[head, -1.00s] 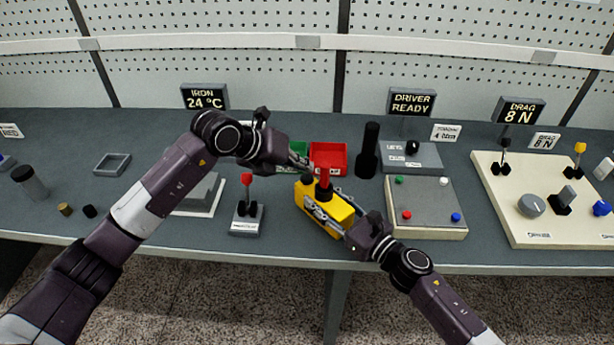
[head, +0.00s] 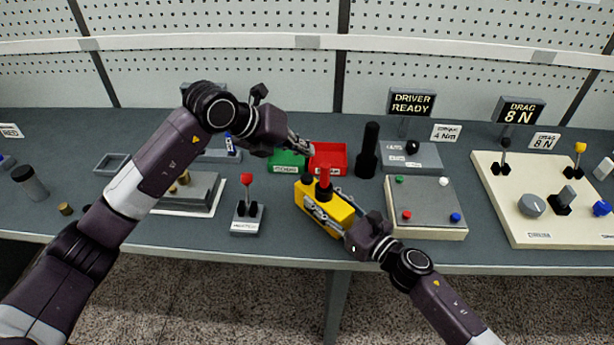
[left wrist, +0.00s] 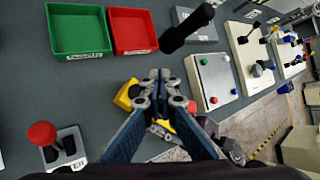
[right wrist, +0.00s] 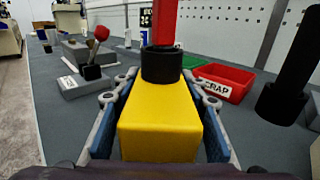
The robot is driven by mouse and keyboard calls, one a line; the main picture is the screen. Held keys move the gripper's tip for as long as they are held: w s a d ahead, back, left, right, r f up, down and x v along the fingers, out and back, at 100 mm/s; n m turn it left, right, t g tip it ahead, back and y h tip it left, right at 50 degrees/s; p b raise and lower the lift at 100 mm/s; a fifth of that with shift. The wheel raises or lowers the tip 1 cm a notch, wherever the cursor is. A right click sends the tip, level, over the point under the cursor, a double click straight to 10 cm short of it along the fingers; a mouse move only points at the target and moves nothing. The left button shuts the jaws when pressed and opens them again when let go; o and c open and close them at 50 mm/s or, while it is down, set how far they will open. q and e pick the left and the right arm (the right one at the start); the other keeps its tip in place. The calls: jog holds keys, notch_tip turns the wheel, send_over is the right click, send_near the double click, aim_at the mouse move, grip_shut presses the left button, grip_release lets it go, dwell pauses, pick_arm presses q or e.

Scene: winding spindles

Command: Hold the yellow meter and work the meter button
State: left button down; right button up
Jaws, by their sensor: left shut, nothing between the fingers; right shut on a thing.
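The yellow meter (head: 338,217) stands near the front edge of the bench. A red post with a black collar, which looks like the meter button (head: 324,178), rises from its top; the right wrist view shows this red post (right wrist: 165,22) upright. My right gripper (head: 322,214) is shut on the meter's sides, with a finger on each side of the yellow body (right wrist: 160,125). My left gripper (head: 309,149) is shut and empty, above and just behind the button. In the left wrist view its closed fingers (left wrist: 158,78) cover the button and most of the meter (left wrist: 124,96).
A red bin (head: 328,157) and a green bin (head: 287,163) sit behind the meter. A red-knobbed lever (head: 247,205) stands to the left, a tall black cylinder (head: 370,145) behind right. A button panel (head: 425,205) lies to the right.

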dwell(0.4)
jog(key=o, duration=1.4)
jog(key=shift+o, duration=0.2)
